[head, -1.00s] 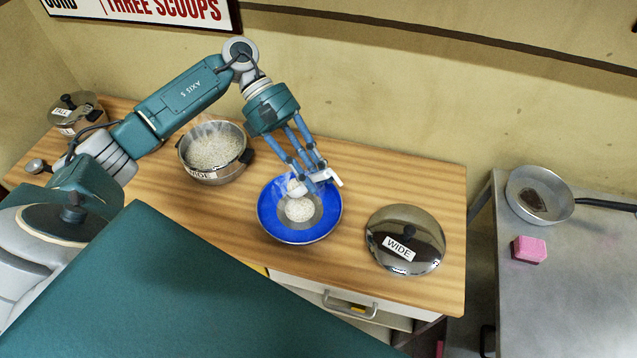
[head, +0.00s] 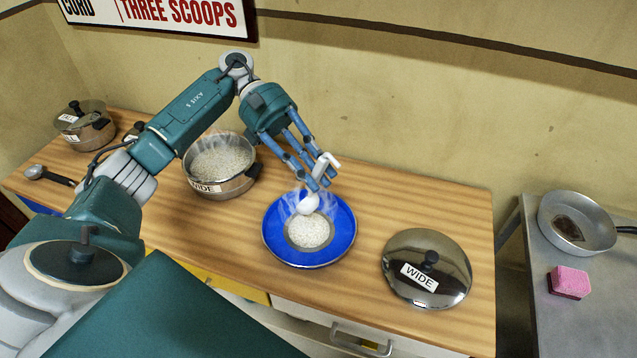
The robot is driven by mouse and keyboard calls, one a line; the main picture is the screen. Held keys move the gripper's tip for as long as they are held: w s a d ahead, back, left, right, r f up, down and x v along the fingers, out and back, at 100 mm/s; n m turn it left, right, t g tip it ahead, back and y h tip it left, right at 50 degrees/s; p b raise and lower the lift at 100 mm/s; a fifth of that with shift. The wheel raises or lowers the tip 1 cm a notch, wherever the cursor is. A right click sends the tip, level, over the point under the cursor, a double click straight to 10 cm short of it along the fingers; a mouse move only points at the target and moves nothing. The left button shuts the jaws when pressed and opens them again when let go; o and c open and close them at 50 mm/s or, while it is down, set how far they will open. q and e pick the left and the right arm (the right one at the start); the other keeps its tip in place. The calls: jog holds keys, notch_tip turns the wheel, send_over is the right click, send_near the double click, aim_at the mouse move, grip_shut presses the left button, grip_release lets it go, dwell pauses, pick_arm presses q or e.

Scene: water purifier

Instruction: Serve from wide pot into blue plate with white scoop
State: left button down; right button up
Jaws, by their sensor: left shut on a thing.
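The wide pot (head: 237,186) stands open on the wooden counter, full of steaming white rice, with a WIDE label on its side. The blue plate (head: 339,246) lies to its right with a round heap of rice (head: 309,231) in its middle. My left gripper (head: 318,182) is shut on the white scoop (head: 308,204), whose handle sticks up between the fingers. The scoop's bowl is over the back part of the plate, just behind the rice heap. Whether rice is in the scoop I cannot tell. My right gripper is out of view.
The shiny WIDE lid (head: 443,262) lies right of the plate. A tall labelled pot (head: 88,130) and a metal ladle (head: 50,176) are at the far left. A pan (head: 587,236) and a pink sponge (head: 569,281) sit on the grey side table.

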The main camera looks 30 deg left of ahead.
aim_at(325, 170)
pick_arm(q)
jog(key=shift+f+b, duration=0.35)
jog(key=shift+f, duration=0.05)
jog(key=shift+s+d+r+p, duration=0.2)
jog(key=shift+r+p, duration=0.1)
jog(key=shift+r, duration=0.15)
jog(key=d+y, duration=0.1)
jog(key=d+r+y+p, duration=0.1)
jog(key=d+t+y, duration=0.1)
jog(key=shift+s+r+p, duration=0.15)
jog(key=shift+s+p, duration=0.2)
jog(key=shift+s, duration=0.05)
jog(key=shift+s+d+r+t+y+p, duration=0.15)
jog(key=shift+d+r+t+y+p, duration=0.1)
jog(key=shift+d+y+p, duration=0.5)
jog(key=shift+s+d+r+t+y+p, duration=0.25)
jog(key=shift+d+y+p, duration=0.3)
jog(key=shift+y, duration=0.45)
jog(key=shift+s+d+r+t+y+p, duration=0.1)
jog(key=shift+d+t+y+p, duration=0.2)
jog(key=shift+d+y+p, duration=0.4)
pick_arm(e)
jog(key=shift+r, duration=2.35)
